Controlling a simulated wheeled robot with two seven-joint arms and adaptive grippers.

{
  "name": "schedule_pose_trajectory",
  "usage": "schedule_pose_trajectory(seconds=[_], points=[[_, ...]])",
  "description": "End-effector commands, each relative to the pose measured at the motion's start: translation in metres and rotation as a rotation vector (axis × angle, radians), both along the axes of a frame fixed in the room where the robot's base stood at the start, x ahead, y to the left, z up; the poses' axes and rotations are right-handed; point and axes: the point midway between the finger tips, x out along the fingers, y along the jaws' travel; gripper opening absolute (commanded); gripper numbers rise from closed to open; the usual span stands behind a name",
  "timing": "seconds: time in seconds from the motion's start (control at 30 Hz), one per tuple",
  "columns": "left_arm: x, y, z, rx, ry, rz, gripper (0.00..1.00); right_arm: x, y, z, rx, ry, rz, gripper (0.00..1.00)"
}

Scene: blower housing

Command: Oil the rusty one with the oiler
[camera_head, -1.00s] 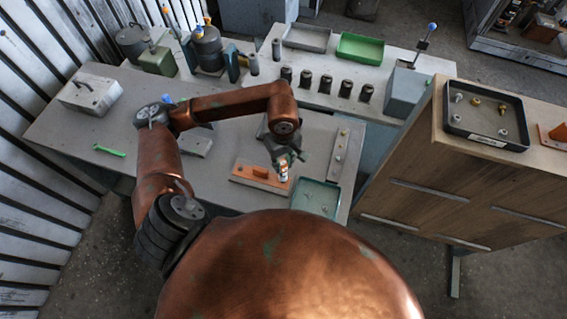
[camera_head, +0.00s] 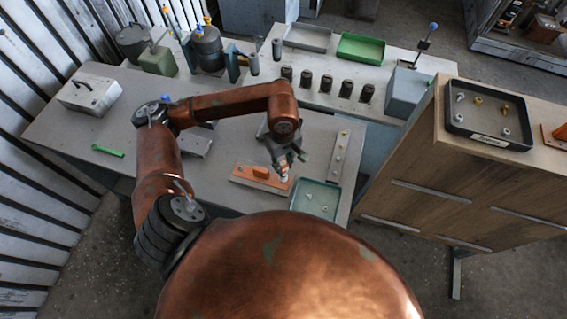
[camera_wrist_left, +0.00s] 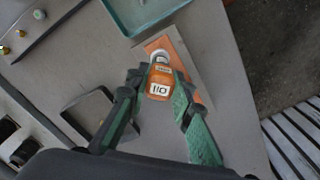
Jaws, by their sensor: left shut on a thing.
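My left gripper (camera_head: 285,164) is shut on a small orange oiler bottle (camera_wrist_left: 160,82) with an upside-down OIL label and a pale cap. In the head view the bottle shows only as a small patch below the fingers. The gripper holds it at the right end of an orange-topped board (camera_head: 250,181), which also lies behind the bottle in the left wrist view (camera_wrist_left: 186,50). I cannot tell whether the bottle touches it. Small bolts (camera_head: 322,197) lie in a teal tray (camera_head: 300,209) nearby. I cannot tell which item is rusty. My right gripper is out of view.
A pale strip with small fittings (camera_head: 341,152) lies right of the gripper. A green marker-like item (camera_head: 108,151) and a white box (camera_head: 90,94) are left. Several dark cylinders (camera_head: 346,88) stand behind. A dark bolt tray (camera_head: 487,140) sits on the wooden cabinet.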

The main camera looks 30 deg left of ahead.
Motion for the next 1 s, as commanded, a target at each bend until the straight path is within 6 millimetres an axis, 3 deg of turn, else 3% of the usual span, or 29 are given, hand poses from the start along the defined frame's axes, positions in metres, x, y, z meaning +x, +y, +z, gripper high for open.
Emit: schedule_pose_trajectory(seconds=[0.27, 1.0], points=[[0.000, 0.000, 0.002, -0.001, -0.001, 0.000, 0.00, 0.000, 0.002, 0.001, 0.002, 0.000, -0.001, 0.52], [0.000, 0.000, 0.058, 0.000, -0.001, 0.000, 0.00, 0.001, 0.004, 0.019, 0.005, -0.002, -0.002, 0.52]])
